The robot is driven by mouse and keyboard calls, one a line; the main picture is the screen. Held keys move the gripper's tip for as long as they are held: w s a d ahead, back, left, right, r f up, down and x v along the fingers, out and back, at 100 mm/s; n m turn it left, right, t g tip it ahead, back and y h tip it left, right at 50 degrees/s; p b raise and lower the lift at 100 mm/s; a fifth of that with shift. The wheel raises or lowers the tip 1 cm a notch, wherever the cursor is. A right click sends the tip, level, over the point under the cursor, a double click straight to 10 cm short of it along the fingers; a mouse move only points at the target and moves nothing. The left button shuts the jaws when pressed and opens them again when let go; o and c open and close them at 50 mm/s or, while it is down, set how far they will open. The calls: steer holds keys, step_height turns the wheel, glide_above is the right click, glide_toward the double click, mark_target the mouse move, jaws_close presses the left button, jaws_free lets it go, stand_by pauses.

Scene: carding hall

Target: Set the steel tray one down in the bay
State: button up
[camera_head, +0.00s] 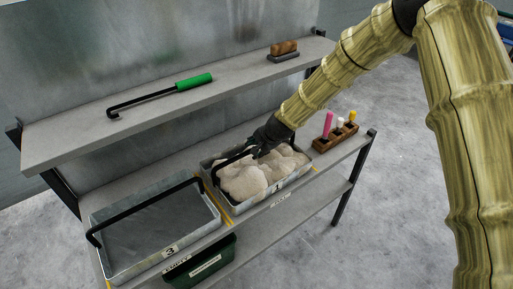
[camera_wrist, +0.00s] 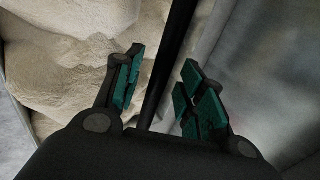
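Steel tray one (camera_head: 258,199), marked 1 and heaped with pale lumpy fibre (camera_head: 243,181), stands on the middle shelf between yellow lines. Its black bar handle (camera_head: 230,160) arches over the load. My gripper (camera_head: 265,139) is at this handle, partly hidden by the arm and load. In the wrist view, the handle (camera_wrist: 172,62) runs between the green pads of my gripper (camera_wrist: 161,90), with gaps visible on both sides. The fingers look open around it, not closed on it. Fibre shows at the left and bare grey metal at the right.
Steel tray 3 (camera_head: 171,252), looking empty, stands left of tray one. A wooden block with coloured sticks (camera_head: 326,142) is to the right. A green-handled hook (camera_head: 160,94) and a brush (camera_head: 284,49) lie on the upper shelf. A green crate (camera_head: 207,262) is below.

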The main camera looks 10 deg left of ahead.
steer(key=v, duration=1.2)
